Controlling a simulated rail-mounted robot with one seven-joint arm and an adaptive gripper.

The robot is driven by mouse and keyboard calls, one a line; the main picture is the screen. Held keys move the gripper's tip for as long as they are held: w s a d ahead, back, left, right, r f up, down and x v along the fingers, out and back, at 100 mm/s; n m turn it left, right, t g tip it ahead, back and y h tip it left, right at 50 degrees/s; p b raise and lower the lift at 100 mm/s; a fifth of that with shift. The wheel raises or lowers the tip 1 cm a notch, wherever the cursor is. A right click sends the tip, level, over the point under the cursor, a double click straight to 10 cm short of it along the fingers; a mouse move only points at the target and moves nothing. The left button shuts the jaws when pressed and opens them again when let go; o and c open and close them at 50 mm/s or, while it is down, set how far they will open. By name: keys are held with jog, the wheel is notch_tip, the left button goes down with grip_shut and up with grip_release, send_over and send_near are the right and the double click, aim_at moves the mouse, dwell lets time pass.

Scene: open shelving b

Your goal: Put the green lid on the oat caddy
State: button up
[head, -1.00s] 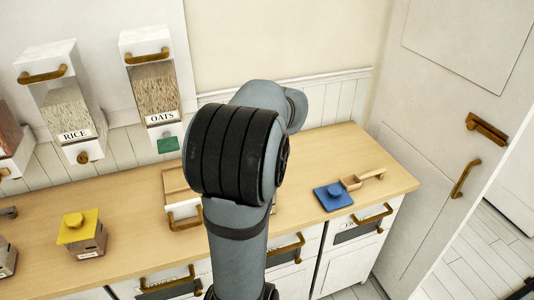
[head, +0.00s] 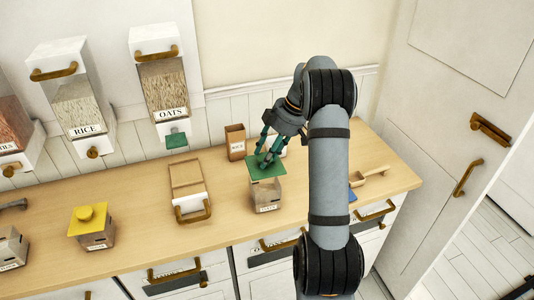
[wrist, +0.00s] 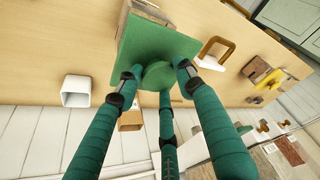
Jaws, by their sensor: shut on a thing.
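The green lid (head: 267,168) is a flat square with a round knob. My three-fingered gripper (head: 271,157) is shut on that knob from above. The lid also fills the upper middle of the wrist view (wrist: 155,38), with the fingertips (wrist: 157,78) around its knob. The oat caddy (head: 266,194), a small box with a front label too small to read, stands on the counter directly under the lid. The lid hides its top opening. I cannot tell whether the lid rests on the rim or hovers just above it.
A wooden box with a handle (head: 188,186) stands left of the caddy, and a brown open box (head: 235,141) behind it. A yellow-lidded caddy (head: 90,228) is far left. A wooden scoop (head: 370,176) and a mostly hidden blue lid (head: 353,196) lie right. Dispensers (head: 165,85) hang behind.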

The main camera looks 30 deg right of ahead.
aim_at(270, 165)
jog(key=shift+f+b, duration=0.1)
jog(key=shift+b, duration=0.2)
notch_tip(270, 165, down, 6)
jog(key=b, duration=0.5)
jog(key=shift+r, duration=0.25)
jog(key=shift+f+b, duration=0.55)
jog(key=shift+b, duration=0.35)
dwell(1.7)
jog(key=o, duration=1.3)
jog(key=shift+c, duration=0.2)
jog(key=shift+r, duration=0.1)
jog(key=shift+r+p, duration=2.95)
jog(key=shift+r, duration=0.5)
